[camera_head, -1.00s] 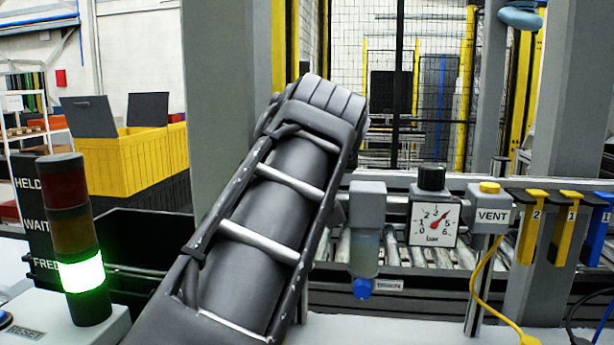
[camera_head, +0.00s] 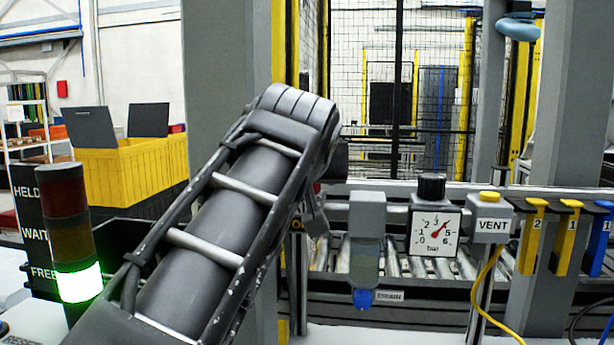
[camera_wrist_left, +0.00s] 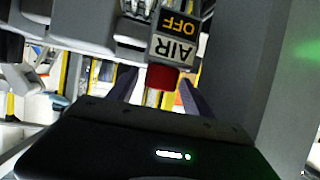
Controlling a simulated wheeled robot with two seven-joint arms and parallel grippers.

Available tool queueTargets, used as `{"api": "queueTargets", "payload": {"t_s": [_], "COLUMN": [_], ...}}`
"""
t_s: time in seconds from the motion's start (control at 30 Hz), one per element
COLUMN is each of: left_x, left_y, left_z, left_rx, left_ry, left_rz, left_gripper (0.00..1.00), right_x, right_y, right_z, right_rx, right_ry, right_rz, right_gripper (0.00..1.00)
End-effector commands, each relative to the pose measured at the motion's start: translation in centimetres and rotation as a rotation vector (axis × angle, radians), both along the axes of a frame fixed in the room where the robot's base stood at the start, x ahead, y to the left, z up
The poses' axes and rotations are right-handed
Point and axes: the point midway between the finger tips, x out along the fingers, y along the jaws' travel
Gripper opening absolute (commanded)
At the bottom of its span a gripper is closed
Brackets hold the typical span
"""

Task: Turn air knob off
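The red air knob (camera_wrist_left: 162,77) shows in the left wrist view, below a grey AIR label (camera_wrist_left: 173,48) and a yellow OFF label (camera_wrist_left: 179,24), both upside down in that picture. My left gripper (camera_wrist_left: 160,87) has its two dark fingers apart, one on each side of the knob, with gaps visible beside it. Whether either finger touches the knob cannot be told. In the head view my left arm covers the knob and most of the gripper; only an edge of a yellow label (camera_head: 298,224) shows beside it. My right gripper is not in view.
Right of my arm stand a filter bowl with a blue drain (camera_head: 363,298), a pressure gauge (camera_head: 435,232) under a black knob (camera_head: 431,187), and a VENT box (camera_head: 491,226). Yellow and blue tags hang farther right. A stack light (camera_head: 70,230) glows green at left.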

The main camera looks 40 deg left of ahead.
Motion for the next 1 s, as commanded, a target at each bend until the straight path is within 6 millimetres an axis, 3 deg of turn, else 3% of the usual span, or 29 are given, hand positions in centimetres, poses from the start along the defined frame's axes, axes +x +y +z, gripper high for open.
{"api": "queueTargets", "payload": {"t_s": [0.37, 0.8, 1.0], "left_x": [-0.6, -5.4, -5.9], "left_y": [-0.4, -3.9, -4.2], "left_z": [0.4, 2.8, 3.0], "left_rx": [0.001, 0.002, -0.001], "left_ry": [-0.002, -0.002, 0.001], "left_rz": [0.0, 0.0, 0.0], "left_gripper": [0.59, 0.59, 0.59], "right_x": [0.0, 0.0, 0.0], "right_y": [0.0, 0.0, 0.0], "right_z": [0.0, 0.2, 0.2], "right_rx": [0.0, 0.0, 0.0], "right_ry": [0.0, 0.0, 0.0], "right_rz": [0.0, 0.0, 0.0], "right_gripper": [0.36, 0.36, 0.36]}}
